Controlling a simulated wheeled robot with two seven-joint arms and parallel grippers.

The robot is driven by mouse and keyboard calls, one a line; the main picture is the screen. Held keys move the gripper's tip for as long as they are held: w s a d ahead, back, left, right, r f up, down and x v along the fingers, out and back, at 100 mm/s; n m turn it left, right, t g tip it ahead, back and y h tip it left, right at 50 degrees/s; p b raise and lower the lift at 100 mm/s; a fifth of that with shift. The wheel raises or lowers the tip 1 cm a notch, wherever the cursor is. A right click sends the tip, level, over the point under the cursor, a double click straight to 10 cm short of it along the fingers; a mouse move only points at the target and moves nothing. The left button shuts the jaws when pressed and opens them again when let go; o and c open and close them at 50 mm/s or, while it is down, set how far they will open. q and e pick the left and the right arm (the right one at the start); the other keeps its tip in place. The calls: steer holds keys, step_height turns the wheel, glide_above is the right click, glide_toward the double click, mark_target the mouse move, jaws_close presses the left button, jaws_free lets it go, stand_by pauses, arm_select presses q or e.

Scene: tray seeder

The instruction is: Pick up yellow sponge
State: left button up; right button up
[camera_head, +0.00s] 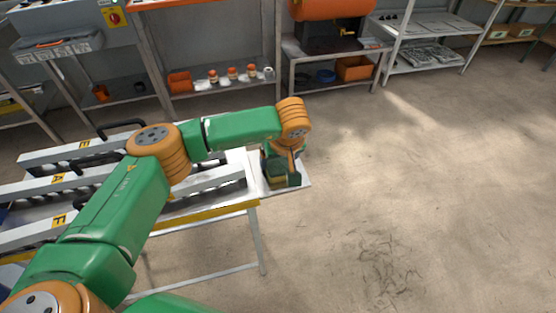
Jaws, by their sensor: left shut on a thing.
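My left arm reaches in from the lower left. My left gripper (284,178) is at the right end of the white table (304,184), pointing down. It is shut on the yellow sponge (278,180), of which only a small dull yellow part shows between the dark green fingers. The rest of the sponge is hidden by the gripper. I cannot tell whether the sponge touches the tabletop. My right gripper is not in view.
Long grey rails with yellow letter labels (58,180) and black handles lie on the table left of the gripper. Shelves with orange bins (180,82) and small bottles (232,74) stand at the back. Open concrete floor (420,190) lies to the right.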

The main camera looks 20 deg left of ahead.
mark_target(279, 162)
arm_select(q)
steer(key=shift+r, duration=0.45)
steer(key=v, duration=0.3)
steer(key=shift+w+a+r, duration=0.15)
steer(key=shift+w+r, duration=0.1)
steer(key=shift+r, duration=0.1)
steer(key=s+d+r, duration=0.3)
steer(key=s+r, duration=0.1)
steer(key=s, duration=0.2)
steer(key=s+d+r+b, duration=0.1)
steer(key=s+d+r, duration=0.2)
steer(key=s+r, duration=0.2)
steer(key=shift+s+d, duration=0.25)
steer(key=shift+s, duration=0.15)
